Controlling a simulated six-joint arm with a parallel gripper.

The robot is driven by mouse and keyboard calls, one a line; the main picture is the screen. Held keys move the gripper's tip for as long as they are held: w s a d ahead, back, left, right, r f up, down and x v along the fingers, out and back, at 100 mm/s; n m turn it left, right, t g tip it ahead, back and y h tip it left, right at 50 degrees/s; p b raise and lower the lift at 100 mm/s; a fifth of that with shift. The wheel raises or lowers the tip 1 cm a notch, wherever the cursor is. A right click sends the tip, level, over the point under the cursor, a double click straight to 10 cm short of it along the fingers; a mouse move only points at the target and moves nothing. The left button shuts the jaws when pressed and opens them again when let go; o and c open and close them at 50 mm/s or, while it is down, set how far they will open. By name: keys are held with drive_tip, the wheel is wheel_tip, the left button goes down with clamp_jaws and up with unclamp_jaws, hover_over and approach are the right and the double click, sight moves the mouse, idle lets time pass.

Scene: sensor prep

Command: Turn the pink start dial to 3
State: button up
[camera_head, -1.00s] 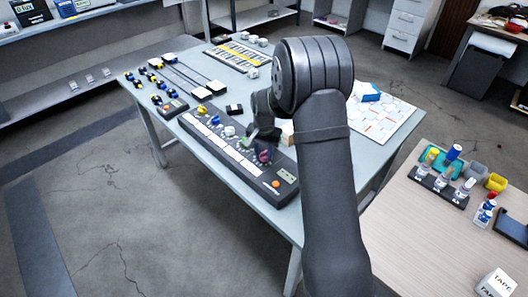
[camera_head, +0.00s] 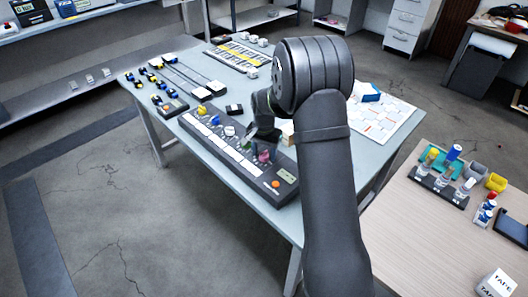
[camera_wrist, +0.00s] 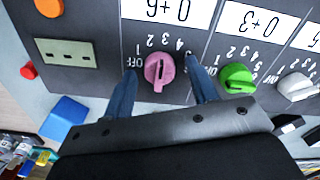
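The pink start dial (camera_wrist: 159,71) sits on the dark control panel (camera_wrist: 215,52), with OFF and numbers printed around it. In the wrist view the lettering is upside down. The dial's raised grip runs roughly up and down in that view; which number it points at I cannot tell for sure. My gripper (camera_wrist: 161,66) is open, with one finger on each side of the dial and gaps to both. The dial also shows in the head view (camera_head: 264,156), just below my gripper, whose fingertips are hard to make out there.
A green dial (camera_wrist: 236,77) and a white dial (camera_wrist: 296,86) stand right of the pink one in the wrist view. A socket plate (camera_wrist: 68,52) and an orange button (camera_wrist: 49,7) lie left. A blue block (camera_wrist: 65,117) is on the table beside the panel.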

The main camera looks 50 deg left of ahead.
wheel_tip(320, 180, up, 17)
drive_tip(key=shift+r, duration=0.2)
idle(0.5)
wheel_tip(320, 180, down, 18)
drive_tip(key=shift+r, duration=0.2)
idle(0.5)
drive_tip(key=shift+r, duration=0.1)
